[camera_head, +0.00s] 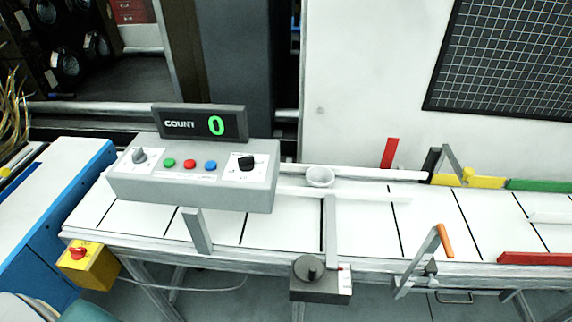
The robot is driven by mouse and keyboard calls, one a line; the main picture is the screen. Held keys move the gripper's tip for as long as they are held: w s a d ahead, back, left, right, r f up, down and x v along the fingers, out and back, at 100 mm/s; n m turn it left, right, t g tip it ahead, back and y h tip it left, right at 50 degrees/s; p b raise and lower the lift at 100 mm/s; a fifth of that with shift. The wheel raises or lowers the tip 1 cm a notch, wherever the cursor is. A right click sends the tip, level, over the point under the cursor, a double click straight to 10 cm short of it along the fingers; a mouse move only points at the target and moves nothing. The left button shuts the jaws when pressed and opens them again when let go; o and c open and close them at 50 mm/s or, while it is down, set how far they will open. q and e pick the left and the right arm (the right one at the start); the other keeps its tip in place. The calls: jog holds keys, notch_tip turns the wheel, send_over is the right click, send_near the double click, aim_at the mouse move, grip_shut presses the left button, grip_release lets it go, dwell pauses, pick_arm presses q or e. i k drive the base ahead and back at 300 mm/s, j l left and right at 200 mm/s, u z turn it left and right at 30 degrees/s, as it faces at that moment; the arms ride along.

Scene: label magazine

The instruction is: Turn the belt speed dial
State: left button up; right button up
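A grey control box (190,190) stands on a post over the white belt. Its sloped panel carries a grey pointer knob (139,156) at the left. A black knob (247,163) with scale marks around it sits at the right of the panel. A separate dark box (320,287) at the belt's front edge has a round black knob (312,265) on top. The labels are too small to read, so I cannot tell which knob is the belt speed dial. Neither of my grippers is in view.
Green, red (190,164) and blue buttons sit between the panel knobs. A COUNT display (200,124) above reads 0. A yellow box with a red knob (78,253) hangs at the front left. A white ring or cup (319,176) and an orange-handled lever (444,240) are further right.

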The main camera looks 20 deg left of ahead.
aim_at(245, 163)
jog(key=u, duration=1.25)
